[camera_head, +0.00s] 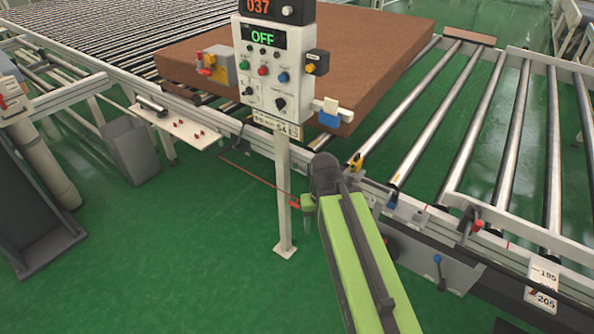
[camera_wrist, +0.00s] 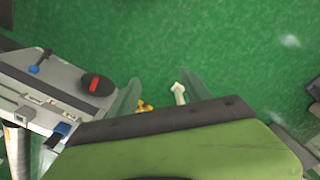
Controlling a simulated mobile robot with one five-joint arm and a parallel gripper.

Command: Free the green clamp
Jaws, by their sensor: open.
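I cannot make out a green clamp in either view. The brown mattress (camera_head: 385,50) lies on the roller conveyor, partly hidden by the control panel. A grey clamp-like part with yellow and red pieces (camera_head: 217,68) sits at the mattress's left front edge. A white and blue part (camera_head: 328,113) is at its right front corner. My gripper (camera_wrist: 160,82) is open in the wrist view, its two blurred fingers apart above green floor, with nothing seen held between them. In the head view the gripper's fingers cannot be made out beyond my lime-green arm.
The control panel (camera_head: 272,68) on a white post reads OFF, with 037 above. Conveyor rollers (camera_head: 470,120) run at right. A yellow-topped part (camera_head: 355,162) and a blue lever (camera_head: 438,270) are on the rail. A red-handled black knob (camera_wrist: 97,84) is near my left finger. Open floor lies front left.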

